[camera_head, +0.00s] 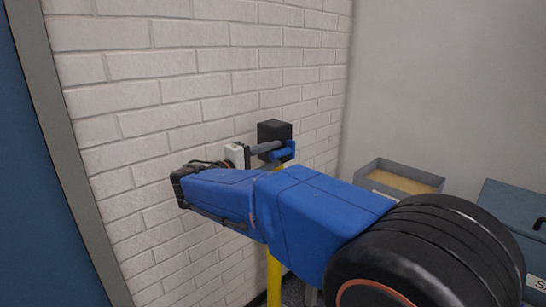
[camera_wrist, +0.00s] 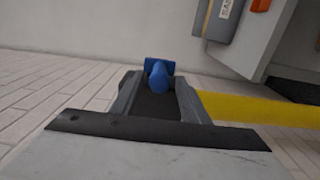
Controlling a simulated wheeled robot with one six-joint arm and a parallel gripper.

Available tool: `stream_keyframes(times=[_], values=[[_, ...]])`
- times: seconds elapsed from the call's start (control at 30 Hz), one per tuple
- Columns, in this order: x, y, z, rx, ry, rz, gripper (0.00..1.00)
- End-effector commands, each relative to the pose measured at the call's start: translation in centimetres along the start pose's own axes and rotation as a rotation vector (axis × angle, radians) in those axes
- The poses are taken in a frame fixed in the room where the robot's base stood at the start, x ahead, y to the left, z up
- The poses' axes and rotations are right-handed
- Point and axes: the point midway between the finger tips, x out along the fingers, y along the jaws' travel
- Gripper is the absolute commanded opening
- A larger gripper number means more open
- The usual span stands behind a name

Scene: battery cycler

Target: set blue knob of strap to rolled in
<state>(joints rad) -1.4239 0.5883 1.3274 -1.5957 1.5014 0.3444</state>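The blue knob (camera_head: 286,152) is beside a black box (camera_head: 274,130) at the brick wall in the head view. In the wrist view the knob (camera_wrist: 158,72) shows a rounded end in front of a wider blue crosspiece. My gripper (camera_head: 277,148) points at the knob from the left, its grey fingers reaching close to it. In the wrist view my gripper (camera_wrist: 157,82) has its two fingers apart, one on each side of the knob's rounded end. I see no clear contact. The strap is not clearly told apart from the dark surface between the fingers.
A yellow post (camera_head: 274,280) stands below the black box and shows in the wrist view (camera_wrist: 250,108). A grey bin (camera_head: 378,166) with tan contents and a blue labelled box (camera_head: 510,215) stand to the right. The white brick wall (camera_head: 150,110) is close behind my arm.

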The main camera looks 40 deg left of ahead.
Motion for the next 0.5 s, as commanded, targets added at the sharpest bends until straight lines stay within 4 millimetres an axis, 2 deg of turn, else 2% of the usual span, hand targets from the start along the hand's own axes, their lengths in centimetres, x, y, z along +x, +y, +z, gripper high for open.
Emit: stream_keyframes(times=[0.3,0.5], values=[[-0.1,0.1,0.1,0.001,-0.003,0.0,0.4],[-2.3,0.1,0.1,0.001,-0.002,0.0,0.4]])
